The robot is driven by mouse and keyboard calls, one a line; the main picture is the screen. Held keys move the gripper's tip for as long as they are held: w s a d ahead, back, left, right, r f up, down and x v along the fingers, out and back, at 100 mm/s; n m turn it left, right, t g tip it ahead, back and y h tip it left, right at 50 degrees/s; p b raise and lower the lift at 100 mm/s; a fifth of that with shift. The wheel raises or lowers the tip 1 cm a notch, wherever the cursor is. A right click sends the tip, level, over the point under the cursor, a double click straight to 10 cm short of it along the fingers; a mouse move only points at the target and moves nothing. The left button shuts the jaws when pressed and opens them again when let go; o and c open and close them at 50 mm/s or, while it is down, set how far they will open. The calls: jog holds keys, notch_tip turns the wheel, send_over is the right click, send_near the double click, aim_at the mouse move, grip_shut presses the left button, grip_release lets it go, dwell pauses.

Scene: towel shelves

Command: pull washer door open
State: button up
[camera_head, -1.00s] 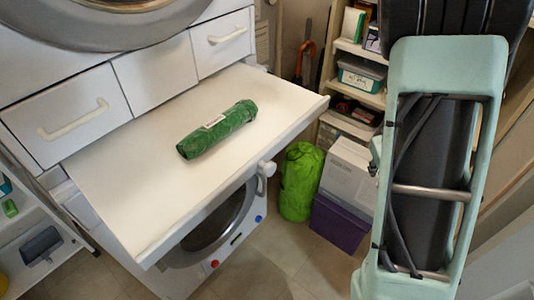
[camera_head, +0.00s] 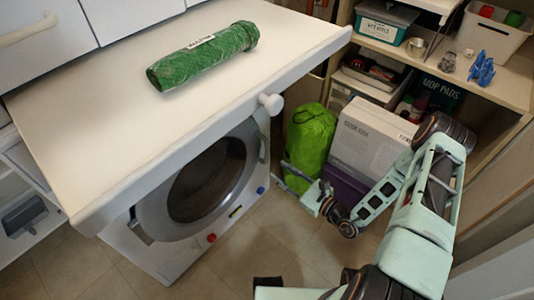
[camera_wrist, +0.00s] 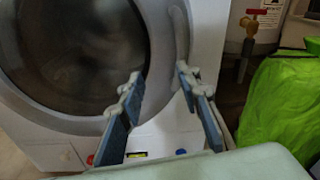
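The white washer (camera_head: 185,262) stands under a pull-out shelf. Its round door (camera_head: 205,185), dark glass in a grey ring, faces me; I cannot tell if it is ajar. In the wrist view the door (camera_wrist: 75,50) fills the left, with a pale upright bar, seemingly its handle (camera_wrist: 181,35), at its right. My gripper (camera_head: 284,175) is right of the door in the head view. In the wrist view my gripper (camera_wrist: 160,82) is open and empty. Its fingertips appear on either side of the bar's line, near its lower end; contact is not visible.
A bright green bag (camera_head: 310,140) and a white box (camera_head: 368,138) stand close right of my gripper. The floor in front is clear.

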aim_at(268, 151)
jog(key=w+a+m+b, duration=0.1)
jog(key=w+a, duration=0.1)
jog(key=w, duration=0.1)
jog(key=w+a+t, duration=0.1)
jog(key=w+a, duration=0.1)
jog(key=w, duration=0.1)
jog(key=w+a+m+t+h+b, duration=0.1)
jog(key=w, duration=0.3)
jog(key=shift+a+f+m+b, duration=0.1)
jog(key=shift+a+m+b, duration=0.2)
jog(key=shift+a, duration=0.1)
jog(key=shift+c, duration=0.2)
grip_shut()
